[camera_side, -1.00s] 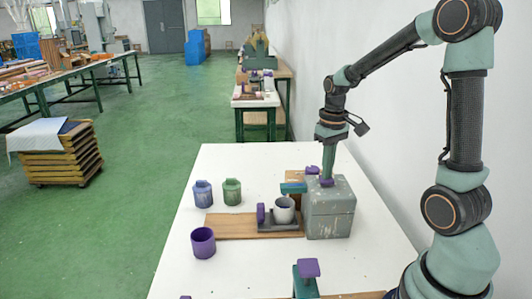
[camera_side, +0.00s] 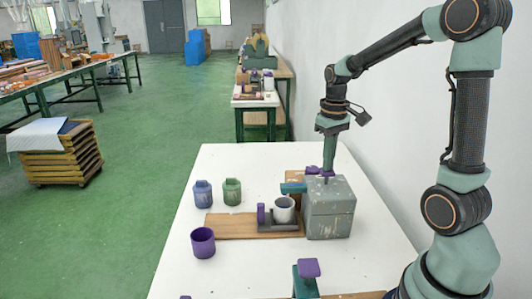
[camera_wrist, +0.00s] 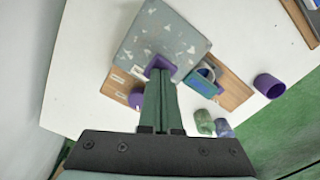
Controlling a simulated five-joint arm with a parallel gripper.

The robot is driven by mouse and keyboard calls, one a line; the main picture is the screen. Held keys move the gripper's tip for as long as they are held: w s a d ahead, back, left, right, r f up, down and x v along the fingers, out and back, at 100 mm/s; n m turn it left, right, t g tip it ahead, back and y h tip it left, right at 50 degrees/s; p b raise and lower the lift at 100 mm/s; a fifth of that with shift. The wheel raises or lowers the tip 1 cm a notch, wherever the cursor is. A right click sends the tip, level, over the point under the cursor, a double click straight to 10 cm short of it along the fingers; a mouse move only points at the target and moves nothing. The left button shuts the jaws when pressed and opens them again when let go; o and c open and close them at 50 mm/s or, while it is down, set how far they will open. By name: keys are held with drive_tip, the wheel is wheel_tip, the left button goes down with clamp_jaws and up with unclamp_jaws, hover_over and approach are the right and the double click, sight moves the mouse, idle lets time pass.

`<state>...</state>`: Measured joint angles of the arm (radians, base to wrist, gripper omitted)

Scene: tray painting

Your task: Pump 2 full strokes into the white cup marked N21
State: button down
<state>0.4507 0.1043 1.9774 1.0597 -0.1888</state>
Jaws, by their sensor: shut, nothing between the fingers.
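A speckled grey box (camera_side: 330,212) with a purple pump head (camera_side: 327,174) on its top stands at the table's right. My gripper (camera_side: 329,168) is shut and empty, pointing down at the pump head, apparently touching it. In the wrist view the fingertips (camera_wrist: 160,78) overlap the purple head (camera_wrist: 161,64). A white cup (camera_side: 284,214) stands upright in a dark holder (camera_side: 277,226) left of the box; it also shows in the wrist view (camera_wrist: 207,74). No marking on the cup is legible, and its contents cannot be made out.
A wooden board (camera_side: 228,226) lies under the holder. A blue jar (camera_side: 203,194), a green jar (camera_side: 232,192) and a purple cup (camera_side: 203,243) stand to the left. A purple-topped green post (camera_side: 307,278) stands in front.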

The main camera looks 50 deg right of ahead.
drive_tip(key=shift+r, duration=1.05)
drive_tip(key=shift+r, duration=0.1)
drive_tip(key=shift+r, duration=2.4)
drive_tip(key=s+a+n+t, duration=0.3)
drive_tip(key=s+a+t, duration=0.1)
drive_tip(key=a, duration=1.2)
drive_tip(key=shift+s+t, duration=0.2)
drive_tip(key=shift+t, duration=0.6)
